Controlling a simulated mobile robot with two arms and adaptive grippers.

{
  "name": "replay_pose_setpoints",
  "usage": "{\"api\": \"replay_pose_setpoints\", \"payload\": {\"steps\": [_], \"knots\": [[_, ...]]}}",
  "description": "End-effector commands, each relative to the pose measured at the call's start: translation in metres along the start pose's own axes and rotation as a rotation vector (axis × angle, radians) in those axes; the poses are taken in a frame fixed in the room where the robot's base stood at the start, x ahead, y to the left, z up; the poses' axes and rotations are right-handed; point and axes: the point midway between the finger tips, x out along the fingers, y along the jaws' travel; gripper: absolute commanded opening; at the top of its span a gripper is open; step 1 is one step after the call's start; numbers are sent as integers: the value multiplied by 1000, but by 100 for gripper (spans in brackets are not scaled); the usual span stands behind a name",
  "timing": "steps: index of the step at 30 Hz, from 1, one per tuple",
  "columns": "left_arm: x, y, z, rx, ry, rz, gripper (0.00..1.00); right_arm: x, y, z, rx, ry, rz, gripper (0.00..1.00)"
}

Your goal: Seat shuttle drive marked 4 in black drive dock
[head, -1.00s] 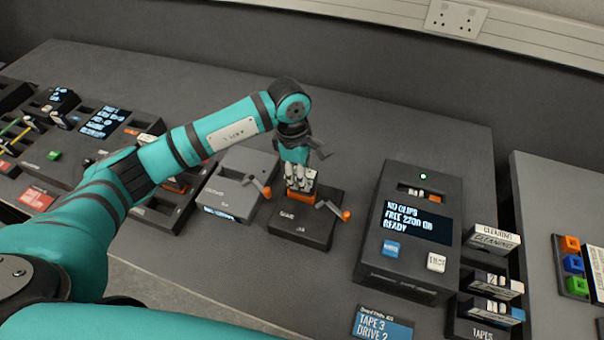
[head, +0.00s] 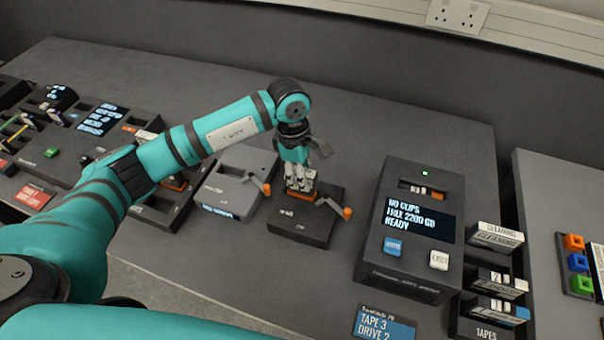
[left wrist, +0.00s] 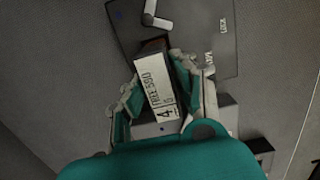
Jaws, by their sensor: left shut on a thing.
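The shuttle drive marked 4 (left wrist: 157,84) shows in the left wrist view with its white label and the digit 4 facing the camera. My left gripper (left wrist: 157,92) is shut on it, one finger on each side. In the head view the same gripper (head: 300,183) stands over the black drive dock (head: 302,228), and the drive is mostly hidden by the fingers. The drive's far end meets the dock (left wrist: 213,60); how deep it sits is not clear. The dock has a lever with an orange knob (head: 347,213) at its right. My right gripper is not seen.
A grey dock (head: 225,190) with an orange-knobbed lever stands just left of the black one. A tape unit (head: 377,262) with a lit screen stands to the right, beside a rack of tapes (head: 480,330). The desk behind the docks is clear.

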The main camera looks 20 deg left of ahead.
Motion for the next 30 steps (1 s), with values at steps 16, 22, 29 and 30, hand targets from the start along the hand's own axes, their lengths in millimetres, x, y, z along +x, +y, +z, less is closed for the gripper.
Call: {"api": "replay_pose_setpoints", "payload": {"steps": [16,22,29,30], "knots": [[0,0,0,0,0,0,54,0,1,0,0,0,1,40],[0,0,0,0,1,-1,70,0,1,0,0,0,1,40],[0,0,0,0,0,-1,70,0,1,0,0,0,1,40],[0,0,0,0,0,-1,70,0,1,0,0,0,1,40]]}}
